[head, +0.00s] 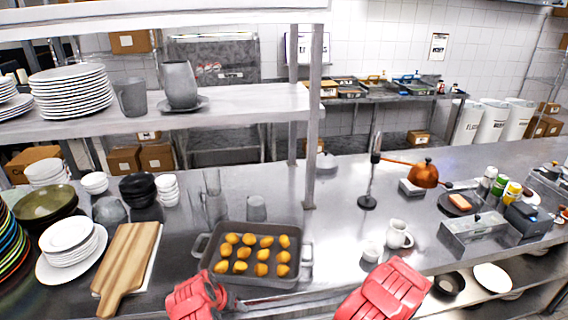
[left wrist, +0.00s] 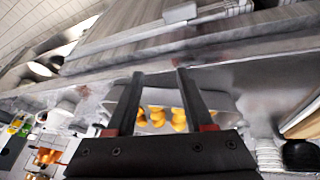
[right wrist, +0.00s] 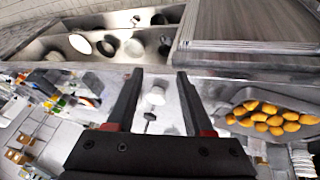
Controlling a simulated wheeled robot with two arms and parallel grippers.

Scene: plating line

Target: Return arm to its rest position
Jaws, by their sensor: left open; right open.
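My left gripper shows in the left wrist view (left wrist: 160,73) with its two dark fingers apart and nothing between them. In the head view the red left arm is at the bottom, in front of the grey tray (head: 273,227) of several golden round pieces (head: 240,253). My right gripper shows in the right wrist view (right wrist: 160,74), also open and empty. In the head view the red right arm is at the bottom, right of the tray and below the white jug (head: 398,235); its fingers cannot be made out there.
A wooden board (head: 128,262) and stacked plates (head: 70,240) stand left of the tray. A shelf post (head: 314,120) rises behind it. A small white cup (head: 372,250), a black stand (head: 368,202) and a copper kettle (head: 423,175) are to the right. Bare steel counter (head: 340,205) lies between.

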